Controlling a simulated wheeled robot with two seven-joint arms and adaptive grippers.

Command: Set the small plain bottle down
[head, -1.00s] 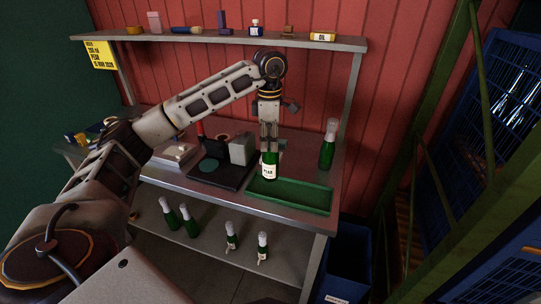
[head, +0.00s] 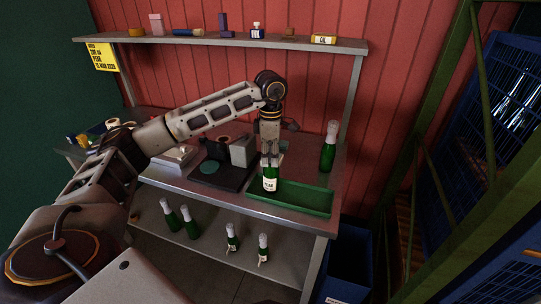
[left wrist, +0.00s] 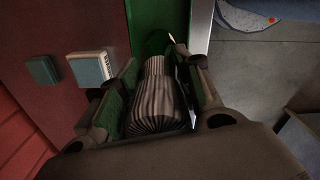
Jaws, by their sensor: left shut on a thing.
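The small bottle (head: 270,181) is green with a white label and stands upright at the left part of the green tray (head: 318,200). My left gripper (head: 270,160) points down from above and is shut on its top. In the left wrist view a grey ribbed foil-like top (left wrist: 156,95) sits between the two fingers (left wrist: 158,100), with the green tray (left wrist: 150,12) beyond. I cannot tell whether the bottle's base touches the tray floor. My right gripper is out of view.
A taller green bottle (head: 328,150) with a pale top stands behind the tray. A black base with a grey block (head: 243,151) is left of it. Several bottles (head: 190,222) stand on the lower shelf. The tray's right part is empty. A shelf (head: 220,41) runs above.

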